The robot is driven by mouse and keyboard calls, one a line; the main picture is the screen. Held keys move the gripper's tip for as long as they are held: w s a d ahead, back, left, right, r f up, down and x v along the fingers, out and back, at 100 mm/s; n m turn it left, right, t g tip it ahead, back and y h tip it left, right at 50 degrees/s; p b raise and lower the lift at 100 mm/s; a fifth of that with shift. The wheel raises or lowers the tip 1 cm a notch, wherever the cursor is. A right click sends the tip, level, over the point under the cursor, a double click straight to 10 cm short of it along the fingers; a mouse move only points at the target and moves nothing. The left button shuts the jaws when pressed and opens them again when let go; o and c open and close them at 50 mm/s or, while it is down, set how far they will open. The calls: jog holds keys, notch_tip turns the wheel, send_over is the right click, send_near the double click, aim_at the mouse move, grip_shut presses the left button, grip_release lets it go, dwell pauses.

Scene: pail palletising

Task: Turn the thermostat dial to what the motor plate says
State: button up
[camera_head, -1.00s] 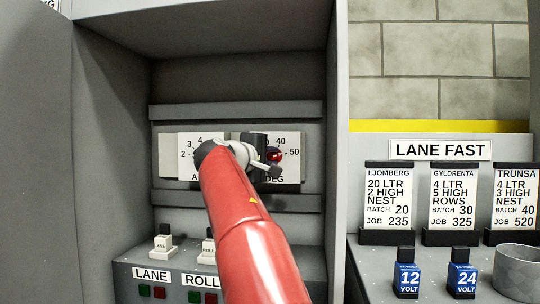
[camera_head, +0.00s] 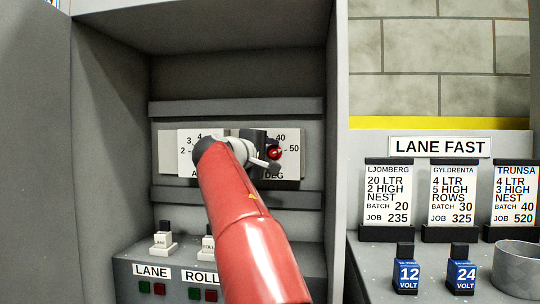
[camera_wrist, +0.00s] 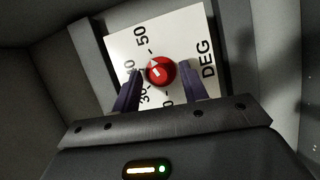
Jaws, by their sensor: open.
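The thermostat dial is a red knob (camera_head: 274,153) with a light pointer mark, on a white plate lettered DEG (camera_head: 291,167) with 40 and 50 showing. My gripper (camera_wrist: 160,88) is open, with one dark finger on each side of the knob. I cannot tell whether the fingers touch it. In the head view my red arm and gripper (camera_head: 262,155) hide the left part of the DEG plate. No motor plate is readable in these frames.
Left of the DEG plate is another white dial plate (camera_head: 186,152), partly hidden by my arm. Below are switches labelled LANE (camera_head: 152,273) and ROLL. The cabinet walls enclose the arm.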

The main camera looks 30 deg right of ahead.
jog(key=b+v, duration=0.1)
jog(key=v, duration=0.6)
jog(key=shift+a+b, duration=0.2)
jog(key=shift+b, duration=0.15)
jog(key=shift+s+f, duration=0.1)
